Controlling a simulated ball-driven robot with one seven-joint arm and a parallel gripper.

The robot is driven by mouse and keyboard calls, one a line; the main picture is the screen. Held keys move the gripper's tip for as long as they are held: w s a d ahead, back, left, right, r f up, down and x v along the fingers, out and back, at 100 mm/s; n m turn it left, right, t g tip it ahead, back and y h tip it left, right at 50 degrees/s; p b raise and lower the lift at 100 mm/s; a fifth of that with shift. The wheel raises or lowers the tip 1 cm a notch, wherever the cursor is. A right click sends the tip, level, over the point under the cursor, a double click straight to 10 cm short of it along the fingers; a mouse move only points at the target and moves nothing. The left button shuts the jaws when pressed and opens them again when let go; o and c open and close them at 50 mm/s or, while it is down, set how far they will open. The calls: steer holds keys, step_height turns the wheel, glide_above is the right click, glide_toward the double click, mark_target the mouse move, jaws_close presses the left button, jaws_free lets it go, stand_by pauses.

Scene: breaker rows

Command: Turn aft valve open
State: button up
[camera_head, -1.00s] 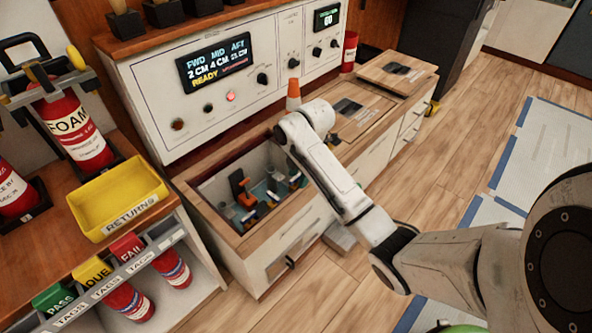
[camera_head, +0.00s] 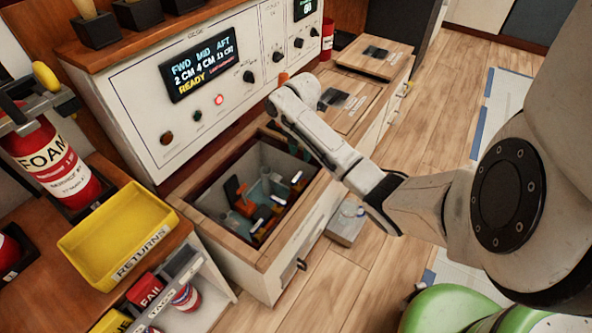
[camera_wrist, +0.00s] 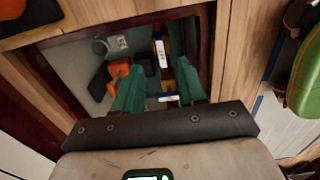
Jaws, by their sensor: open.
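An open well (camera_head: 205,190) in the wooden counter holds the valve parts. Inside are an orange piece (camera_head: 240,203) with a black part, and levers with white ends, one nearer (camera_head: 278,199) and one farther right (camera_head: 296,177). I cannot tell which one is the aft valve; no label on them is readable. In the wrist view the orange piece (camera_wrist: 122,69) is left of my gripper (camera_wrist: 160,76). A white-ended lever (camera_wrist: 161,53) shows between and beyond the green fingers. My gripper is open, above or inside the well; contact cannot be told.
The panel display (camera_head: 202,67) reads FWD, MID, AFT and READY, with a lit red lamp (camera_head: 219,100) below. The well's wooden rim and side walls surround the valves closely. A yellow RETURNS tray (camera_head: 115,235) and a FOAM extinguisher (camera_head: 55,160) stand at left.

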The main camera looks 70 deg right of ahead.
mark_target(300, 174)
step_height(300, 174, down, 9)
steer(key=b, duration=0.3)
steer(key=shift+f+b, duration=0.1)
steer(key=shift+b, duration=0.25)
jaws_close()
